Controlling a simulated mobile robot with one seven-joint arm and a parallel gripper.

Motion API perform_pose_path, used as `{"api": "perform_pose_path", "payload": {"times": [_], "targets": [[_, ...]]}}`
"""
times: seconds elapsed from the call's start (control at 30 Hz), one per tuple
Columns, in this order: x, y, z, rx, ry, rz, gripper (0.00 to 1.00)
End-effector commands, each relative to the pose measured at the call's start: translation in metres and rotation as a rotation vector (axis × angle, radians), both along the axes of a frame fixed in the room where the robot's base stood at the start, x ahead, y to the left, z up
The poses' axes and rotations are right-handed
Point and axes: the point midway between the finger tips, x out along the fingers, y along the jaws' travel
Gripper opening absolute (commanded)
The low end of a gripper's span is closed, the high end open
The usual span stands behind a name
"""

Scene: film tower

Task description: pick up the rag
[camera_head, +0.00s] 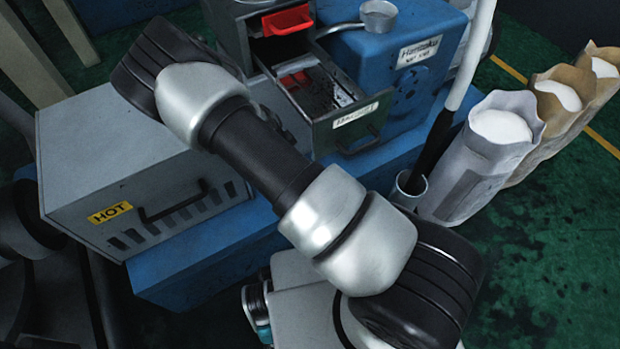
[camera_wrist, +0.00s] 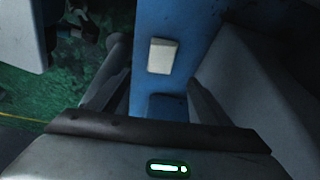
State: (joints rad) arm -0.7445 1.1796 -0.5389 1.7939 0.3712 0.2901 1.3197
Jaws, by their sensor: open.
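I cannot make out a rag for certain in either view. In the wrist view a small pale rectangular thing (camera_wrist: 162,57) lies against the blue surface (camera_wrist: 182,95). It could be a folded rag, but I cannot tell. My gripper (camera_wrist: 158,80) is open, with one dark finger on each side of the blue strip. The pale thing shows just beyond the space between the fingers, and nothing is visibly held. In the head view my gripper is hidden behind my arm.
A grey box marked HOT (camera_head: 110,213) stands on the blue bench (camera_head: 215,262). An open labelled drawer (camera_head: 356,118) juts out beside a blue machine (camera_head: 430,70). Several open sacks (camera_head: 480,165) stand at right. Green floor (camera_head: 560,235) is clear at lower right.

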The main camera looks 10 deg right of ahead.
Motion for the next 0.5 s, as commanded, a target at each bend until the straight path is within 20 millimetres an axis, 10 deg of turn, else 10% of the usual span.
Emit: {"api": "perform_pose_path", "payload": {"times": [0.5], "targets": [[0.012, -0.026, -0.069, 0.000, 0.000, 0.001, 0.73]]}}
